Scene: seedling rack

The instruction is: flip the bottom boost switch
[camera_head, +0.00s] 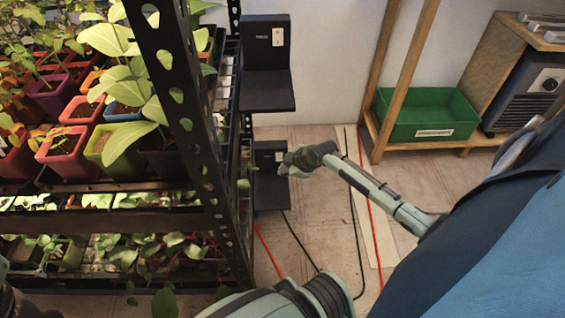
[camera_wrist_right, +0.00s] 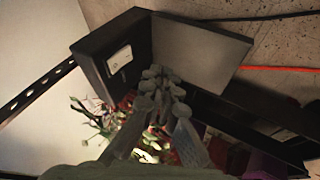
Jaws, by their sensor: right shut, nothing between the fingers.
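The bottom boost switch box (camera_head: 266,158) is black, with a flat black ledge below it, low beside the rack's end. In the head view my right gripper (camera_head: 287,165) is in front of the box's right side and partly covers the white switch area. In the right wrist view a white switch plate (camera_wrist_right: 120,58) shows on a black box face, with the ledge (camera_wrist_right: 205,50) beside it. My right gripper's fingers (camera_wrist_right: 160,85) are shut and empty, close to the box. I cannot tell whether they touch it. My left gripper is not clearly in view.
A similar upper box (camera_head: 265,45) with a white switch is above. The black perforated rack post (camera_head: 190,140) stands to the left, with potted seedlings on shelves. Red and black cables cross the floor. A green crate (camera_head: 425,115) sits on a wooden stand at right.

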